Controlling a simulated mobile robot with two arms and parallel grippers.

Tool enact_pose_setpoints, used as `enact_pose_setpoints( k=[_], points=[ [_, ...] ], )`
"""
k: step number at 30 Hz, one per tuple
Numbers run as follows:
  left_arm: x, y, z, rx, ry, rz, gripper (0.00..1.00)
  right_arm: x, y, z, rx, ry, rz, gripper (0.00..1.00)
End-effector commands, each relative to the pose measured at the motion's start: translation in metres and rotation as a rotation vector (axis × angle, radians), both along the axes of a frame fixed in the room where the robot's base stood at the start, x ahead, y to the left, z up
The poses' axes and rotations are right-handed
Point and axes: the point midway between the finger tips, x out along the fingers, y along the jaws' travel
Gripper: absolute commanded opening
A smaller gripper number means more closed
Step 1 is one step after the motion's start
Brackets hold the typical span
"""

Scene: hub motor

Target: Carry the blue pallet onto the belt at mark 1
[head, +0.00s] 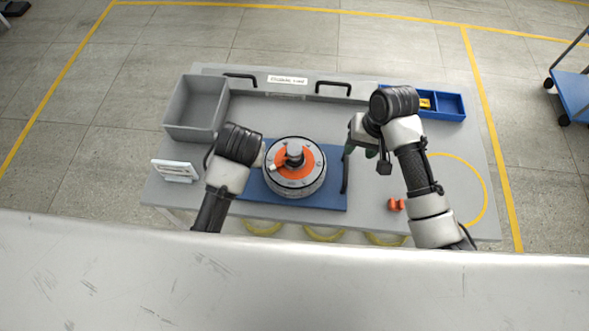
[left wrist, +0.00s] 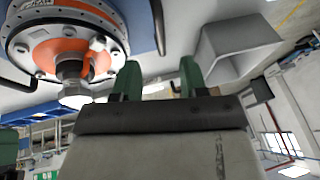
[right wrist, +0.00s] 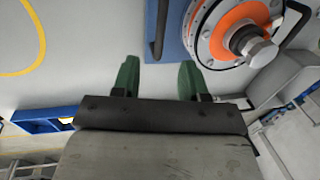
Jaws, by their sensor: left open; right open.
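The blue pallet (head: 330,196) lies flat on the grey table, carrying a round hub motor (head: 294,168) with an orange face. A dark handle (head: 346,173) stands at the pallet's right edge. My right gripper (head: 370,152) is just right of that handle, open and apart from it. Its green fingers (right wrist: 158,78) are empty in the right wrist view, with the handle (right wrist: 160,25) beyond. My left gripper is mostly hidden under its wrist in the head view; the left wrist view shows its fingers (left wrist: 158,80) open and empty, near the pallet's left side (left wrist: 140,28). I cannot make out the belt or mark 1.
A grey bin (head: 195,108) stands at the table's back left and a blue divided tray (head: 445,105) at the back right. A small white display (head: 175,171) is at the left. Small orange parts (head: 396,205) lie front right, beside a yellow circle (head: 484,190). A blue cart (head: 575,90) stands beyond.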

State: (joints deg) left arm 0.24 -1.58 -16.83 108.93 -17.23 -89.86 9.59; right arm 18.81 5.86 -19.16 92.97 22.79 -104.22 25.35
Motion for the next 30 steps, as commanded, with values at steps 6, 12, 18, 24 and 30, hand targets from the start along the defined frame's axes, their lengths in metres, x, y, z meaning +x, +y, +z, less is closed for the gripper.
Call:
enact_pose_setpoints(
  k=[6, 12, 18, 24, 30],
  points=[
    [0.014, 0.007, -0.035, 0.002, 0.004, 0.001, 0.43, -0.001, 0.007, -0.038, -0.001, 0.004, 0.000, 0.43],
    [0.028, 0.013, -0.066, 0.001, 0.002, 0.000, 0.43, -0.001, 0.014, -0.071, 0.000, 0.003, 0.002, 0.43],
    [0.036, 0.016, -0.084, 0.001, 0.001, 0.001, 0.43, 0.000, 0.018, -0.091, -0.001, 0.001, 0.000, 0.43],
    [0.038, 0.017, -0.089, 0.000, 0.000, 0.001, 0.43, 0.000, 0.019, -0.096, -0.001, -0.001, 0.000, 0.43],
    [0.038, 0.017, -0.089, 0.000, 0.000, 0.000, 0.41, 0.000, 0.019, -0.096, 0.000, -0.001, 0.001, 0.42]
  ],
)
